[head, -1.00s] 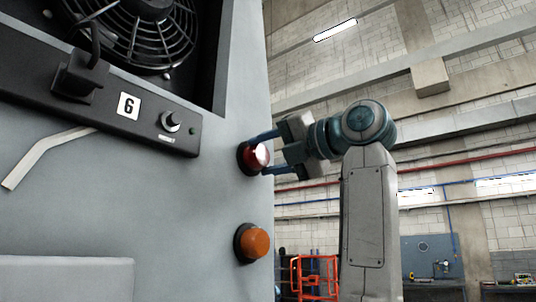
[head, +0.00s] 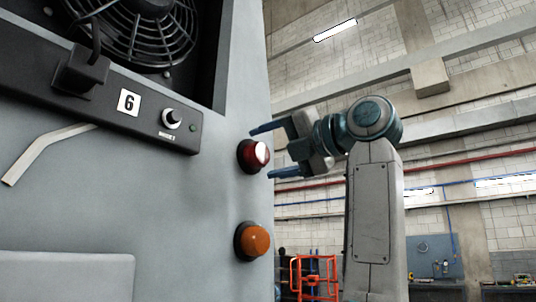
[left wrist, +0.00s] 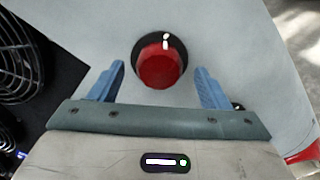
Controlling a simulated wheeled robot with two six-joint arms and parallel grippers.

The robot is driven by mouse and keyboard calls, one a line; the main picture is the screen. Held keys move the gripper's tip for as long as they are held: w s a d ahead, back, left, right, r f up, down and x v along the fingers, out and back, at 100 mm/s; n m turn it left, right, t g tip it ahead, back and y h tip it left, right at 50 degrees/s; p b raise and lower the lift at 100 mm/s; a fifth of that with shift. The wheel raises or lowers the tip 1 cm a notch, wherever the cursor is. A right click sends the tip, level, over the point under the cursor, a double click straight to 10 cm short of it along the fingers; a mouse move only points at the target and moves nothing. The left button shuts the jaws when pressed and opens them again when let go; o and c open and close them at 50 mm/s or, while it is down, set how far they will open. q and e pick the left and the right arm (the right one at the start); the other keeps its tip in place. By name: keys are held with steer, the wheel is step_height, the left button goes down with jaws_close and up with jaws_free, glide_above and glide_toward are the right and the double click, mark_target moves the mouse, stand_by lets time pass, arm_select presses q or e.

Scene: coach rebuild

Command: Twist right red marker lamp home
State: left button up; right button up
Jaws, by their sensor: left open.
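The red marker lamp (head: 254,154) sits in a dark round base on the grey panel near its right edge. In the left wrist view the red lamp (left wrist: 160,65) is ahead of the jaws, with a white mark on it and one on its dark rim. My left gripper (head: 262,153) is open, with its blue fingers above and below the lamp in the head view. In the left wrist view the fingers of the gripper (left wrist: 161,70) are apart on either side of the lamp, with visible gaps. My right gripper is not in view.
An amber lamp (head: 252,241) sits below the red one. A black box with a knob (head: 172,118) and a "6" label is to the left, under a fan (head: 135,30). A bent pale handle (head: 45,150) sticks out at far left. Open room lies right of the panel.

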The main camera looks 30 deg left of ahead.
arm_select(q)
steer(key=d+b, duration=0.2)
steer(key=d, duration=0.8)
steer(key=shift+s+b, duration=0.4)
steer(key=shift+s, duration=0.05)
